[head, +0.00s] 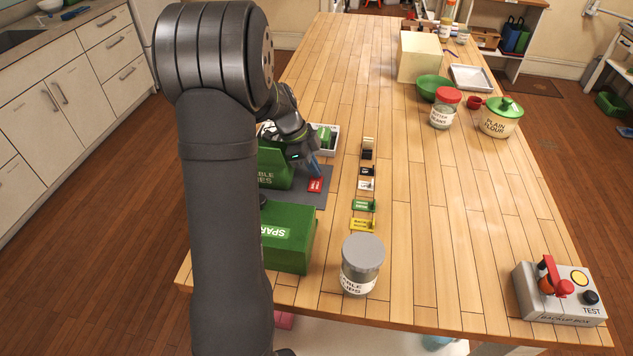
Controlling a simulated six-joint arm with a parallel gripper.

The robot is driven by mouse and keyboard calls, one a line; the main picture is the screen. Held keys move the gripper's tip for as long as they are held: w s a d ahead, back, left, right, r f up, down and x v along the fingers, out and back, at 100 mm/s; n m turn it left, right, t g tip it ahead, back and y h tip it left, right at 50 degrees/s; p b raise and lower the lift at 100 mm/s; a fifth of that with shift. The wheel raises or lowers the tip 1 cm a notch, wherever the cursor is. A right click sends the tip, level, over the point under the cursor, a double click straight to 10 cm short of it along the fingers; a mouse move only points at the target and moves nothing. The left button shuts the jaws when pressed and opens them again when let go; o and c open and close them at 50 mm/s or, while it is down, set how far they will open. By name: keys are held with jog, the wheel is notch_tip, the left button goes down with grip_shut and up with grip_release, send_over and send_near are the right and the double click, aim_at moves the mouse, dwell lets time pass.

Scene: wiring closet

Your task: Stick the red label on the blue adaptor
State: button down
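A small red label (315,185) with white lettering lies on a dark grey mat (317,201), right of a green box. A small blue piece (314,168), which may be the blue adaptor, shows just above the label, close under my gripper. My gripper (303,153) is low over the mat's upper part, beside the green box. Its fingers are small and partly hidden by my arm, so I cannot tell whether they are open or shut, or whether they touch the blue piece.
Beside the mat stand a green lettered box (275,172), a green SPARE box (290,245) and a white tray (335,128). A row of coloured labels (364,205) lies to the right. A grey-lidded jar (361,265) stands in front. The table's right middle is clear.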

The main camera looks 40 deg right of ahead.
jog(key=shift+r, duration=0.45)
jog(key=shift+r, duration=0.3)
jog(key=shift+r, duration=2.5)
jog(key=w+d+r, duration=0.2)
jog(key=w+r, duration=0.2)
jog(key=w, duration=0.5)
jog(key=w+d+r, duration=0.3)
jog(key=w+r, duration=0.1)
jog(key=w, duration=0.5)
jog(key=shift+d, duration=0.3)
